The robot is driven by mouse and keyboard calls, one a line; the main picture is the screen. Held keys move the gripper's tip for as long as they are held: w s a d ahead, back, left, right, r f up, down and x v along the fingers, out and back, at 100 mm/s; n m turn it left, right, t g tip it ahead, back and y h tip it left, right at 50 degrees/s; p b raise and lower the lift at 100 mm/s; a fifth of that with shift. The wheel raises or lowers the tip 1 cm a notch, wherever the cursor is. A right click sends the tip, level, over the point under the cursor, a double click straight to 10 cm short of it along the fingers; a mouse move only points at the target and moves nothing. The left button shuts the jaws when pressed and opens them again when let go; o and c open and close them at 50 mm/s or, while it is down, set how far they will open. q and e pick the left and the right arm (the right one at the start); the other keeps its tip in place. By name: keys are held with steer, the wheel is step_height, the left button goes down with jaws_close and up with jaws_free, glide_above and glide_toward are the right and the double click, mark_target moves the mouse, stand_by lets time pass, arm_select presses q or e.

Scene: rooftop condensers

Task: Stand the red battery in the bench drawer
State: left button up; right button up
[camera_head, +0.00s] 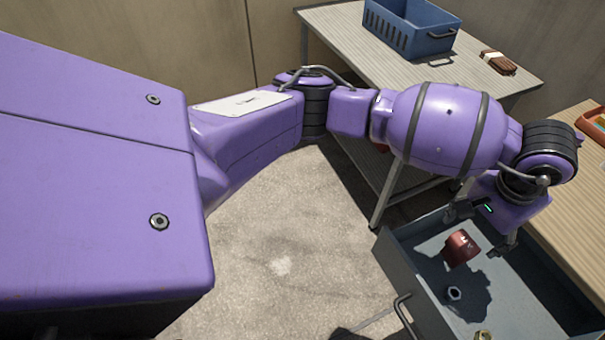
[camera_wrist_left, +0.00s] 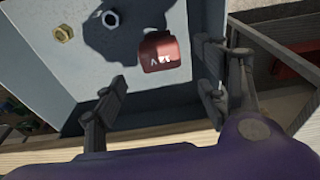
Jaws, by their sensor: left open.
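The red battery (camera_head: 461,249), a short block with white marks, is in the open grey-blue bench drawer (camera_head: 407,280). It looks tilted in the head view; I cannot tell whether its underside touches the drawer floor. My left gripper (camera_head: 476,233) is over the drawer with its fingers spread. The left wrist view shows the battery (camera_wrist_left: 160,52) just beyond the open fingertips (camera_wrist_left: 163,82), nearer the right finger, with a gap visible to the left finger. My right gripper is not in view.
A grey hex nut (camera_head: 454,293) and a brass nut (camera_head: 483,335) lie on the drawer floor. A blue crate (camera_head: 410,32) and a brown bundle (camera_head: 497,62) are on the back table (camera_head: 335,30). An orange tray (camera_head: 594,125) sits on the right bench (camera_head: 572,205).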

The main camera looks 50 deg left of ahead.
arm_select(q)
steer(key=r, duration=0.5)
steer(key=shift+s+a, duration=0.15)
steer(key=shift+s, duration=0.2)
stand_by(0.3)
